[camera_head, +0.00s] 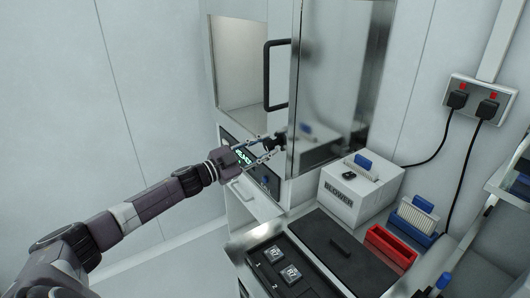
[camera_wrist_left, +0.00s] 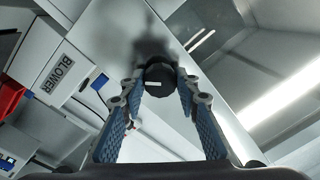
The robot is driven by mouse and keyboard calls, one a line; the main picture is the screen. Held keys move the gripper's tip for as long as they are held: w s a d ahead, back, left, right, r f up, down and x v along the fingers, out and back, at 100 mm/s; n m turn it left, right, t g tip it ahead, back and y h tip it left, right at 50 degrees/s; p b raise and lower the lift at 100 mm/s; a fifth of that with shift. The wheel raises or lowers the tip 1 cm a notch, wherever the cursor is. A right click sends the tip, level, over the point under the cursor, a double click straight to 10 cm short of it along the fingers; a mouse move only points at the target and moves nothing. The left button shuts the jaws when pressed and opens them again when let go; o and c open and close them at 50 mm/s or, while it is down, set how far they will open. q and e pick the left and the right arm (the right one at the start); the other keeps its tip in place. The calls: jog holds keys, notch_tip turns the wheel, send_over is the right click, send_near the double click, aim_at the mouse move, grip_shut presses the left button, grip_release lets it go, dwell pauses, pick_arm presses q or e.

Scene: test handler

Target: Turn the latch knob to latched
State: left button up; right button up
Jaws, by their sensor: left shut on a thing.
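The black round latch knob (camera_wrist_left: 160,78) sits on the shiny metal door (camera_head: 335,85) of the handler. In the left wrist view a short white mark shows on its face, lying roughly level in the picture. My left gripper (camera_wrist_left: 161,85) is shut on the knob, with one blue-padded finger on each side of it. In the head view my left gripper (camera_head: 273,147) reaches in from the left to the door's lower left edge, and its fingers partly hide the knob (camera_head: 281,138). My right gripper is in neither view.
A black bar handle (camera_head: 267,75) stands left of the door. A panel with a green display (camera_head: 243,156) lies under my gripper. Right of it are a white blower box (camera_head: 345,196), a red bin (camera_head: 390,247), a blue brush holder (camera_head: 414,222) and a dark tray (camera_head: 330,240).

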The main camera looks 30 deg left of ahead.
pick_arm(q)
jog(key=m+b, duration=0.3)
jog(key=m, duration=0.1)
jog(key=shift+f+m, duration=0.1)
jog(key=shift+m, duration=0.3)
jog(key=shift+m+h+b, duration=0.3)
jog(key=shift+m+b, duration=0.85)
jog(key=shift+m, duration=0.85)
jog(key=o, duration=1.2)
jog(key=shift+c, duration=0.2)
jog(key=shift+s, duration=0.1)
